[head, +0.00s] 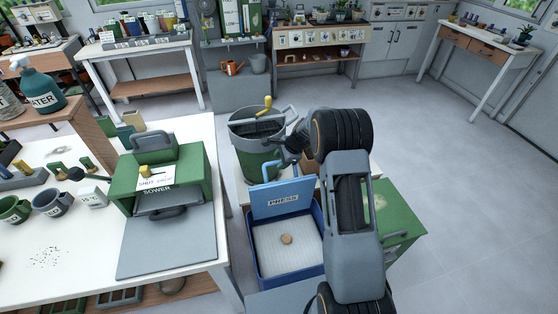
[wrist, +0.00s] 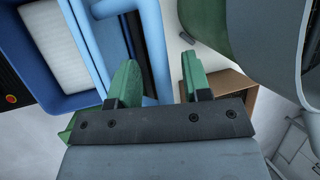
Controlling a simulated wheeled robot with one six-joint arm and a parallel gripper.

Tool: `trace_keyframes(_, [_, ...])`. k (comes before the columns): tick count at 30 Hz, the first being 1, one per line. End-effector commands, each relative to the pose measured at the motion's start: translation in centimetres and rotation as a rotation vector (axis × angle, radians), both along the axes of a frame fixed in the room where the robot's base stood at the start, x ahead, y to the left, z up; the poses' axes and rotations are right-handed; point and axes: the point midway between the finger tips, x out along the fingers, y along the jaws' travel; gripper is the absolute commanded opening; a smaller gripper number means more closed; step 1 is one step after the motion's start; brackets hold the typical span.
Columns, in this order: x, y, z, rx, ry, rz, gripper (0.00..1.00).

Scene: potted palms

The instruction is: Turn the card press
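The card press is a blue box marked PRESS (head: 288,245), with its lid (head: 283,199) raised at the back. A light blue handle (head: 264,169) stands at the lid's upper left. My gripper (head: 284,147) is above and behind the lid, close to a green bin. In the wrist view my gripper (wrist: 158,85) shows two green fingertips apart with nothing held. Blue press parts (wrist: 155,50) show beside and beyond the left finger. I cannot tell whether they touch.
The green bin (head: 256,160) with a yellow-knobbed crank (head: 266,106) stands just behind the press. A green sower box (head: 158,180) is on the white table (head: 80,270) to the left. A green cabinet (head: 402,215) is at the right. Open grey floor (head: 475,200) lies beyond.

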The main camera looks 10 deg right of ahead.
Motion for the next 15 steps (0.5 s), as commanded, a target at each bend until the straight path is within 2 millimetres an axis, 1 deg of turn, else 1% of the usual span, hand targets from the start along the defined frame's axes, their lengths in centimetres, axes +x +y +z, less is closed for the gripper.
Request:
trace_keyframes(1, [0.00, 0.02, 0.01, 0.000, 0.000, 0.000, 0.41])
trace_keyframes(2, [0.00, 0.02, 0.01, 0.000, 0.000, 0.000, 0.38])
trace_keyframes(13, [-0.01, 0.03, 0.02, 0.000, 0.000, 0.001, 0.02])
trace_keyframes(14, [-0.01, 0.03, 0.02, 0.000, 0.000, 0.001, 0.00])
trace_keyframes(15, [-0.01, 0.03, 0.02, 0.000, 0.001, 0.001, 0.00])
